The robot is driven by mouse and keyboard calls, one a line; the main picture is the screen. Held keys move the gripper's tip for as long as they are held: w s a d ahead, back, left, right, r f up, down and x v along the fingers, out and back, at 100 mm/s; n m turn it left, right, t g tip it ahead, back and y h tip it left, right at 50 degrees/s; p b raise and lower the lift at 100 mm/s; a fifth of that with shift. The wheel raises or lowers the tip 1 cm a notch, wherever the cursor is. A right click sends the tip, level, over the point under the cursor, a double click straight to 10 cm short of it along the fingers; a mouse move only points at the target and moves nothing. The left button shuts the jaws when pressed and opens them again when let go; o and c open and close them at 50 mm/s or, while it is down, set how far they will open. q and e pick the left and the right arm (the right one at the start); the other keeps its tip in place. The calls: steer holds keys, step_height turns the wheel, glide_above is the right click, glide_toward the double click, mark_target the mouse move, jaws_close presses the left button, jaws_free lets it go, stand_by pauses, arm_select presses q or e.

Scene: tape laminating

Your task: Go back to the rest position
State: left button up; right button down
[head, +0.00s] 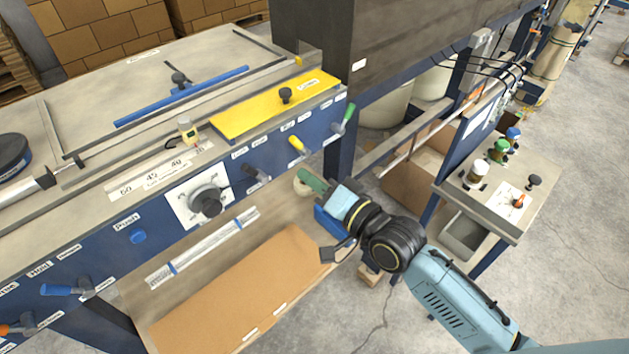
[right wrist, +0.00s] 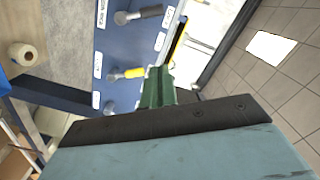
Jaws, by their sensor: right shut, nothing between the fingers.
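My right gripper (head: 312,180) reaches in from the lower right in the head view, in front of the laminating machine's blue front panel (head: 105,245). Its green fingers are shut with nothing between them, and they show in the right wrist view (right wrist: 158,88). In the head view the fingertips are below the green-handled lever (head: 347,118) and the yellow-handled lever (head: 297,144). I see no clear contact with either lever. My left gripper is not in view.
A round dial (head: 208,202) and a blue button (head: 138,236) are on the panel. A brown board (head: 240,290) lies on the lower shelf. A side table (head: 500,222) with bottles stands at the right. Open concrete floor lies at the far right.

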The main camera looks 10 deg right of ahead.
steer(key=shift+s+d, duration=0.2)
steer(key=shift+s, duration=0.25)
steer(key=d+f+n+g+h+b, duration=0.1)
steer(key=d+f+h+b, duration=0.15)
steer(key=f, duration=0.85)
steer(key=d+f+g+h+b, duration=0.15)
steer(key=d+f, duration=0.25)
steer(key=f, duration=0.7)
steer(key=s+d+f+n+g+h+b, duration=0.15)
steer(key=s+f, duration=0.25)
steer(key=f, duration=0.4)
steer(key=s+d+f+g+h, duration=0.25)
steer(key=s+f, duration=0.25)
steer(key=f, duration=0.4)
steer(key=s+d+f+n+g+b, duration=0.1)
steer(key=s+d+f+g, duration=0.1)
steer(key=s+f, duration=0.5)
steer(key=s+d+f+n+g+h+b, duration=0.1)
steer(key=s+f, duration=0.6)
steer(key=s, duration=0.7)
steer(key=s+d+f+n+g+h+b, duration=0.1)
steer(key=s+d+f+n+g, duration=0.1)
steer(key=s+f, duration=0.5)
steer(key=s+d+g, duration=0.1)
steer(key=s+g, duration=0.1)
steer(key=s, duration=0.2)
steer(key=shift+d+f+b, duration=0.2)
steer(key=shift+f+b, duration=0.1)
steer(key=shift+f, duration=0.05)
steer(key=shift+n, duration=0.25)
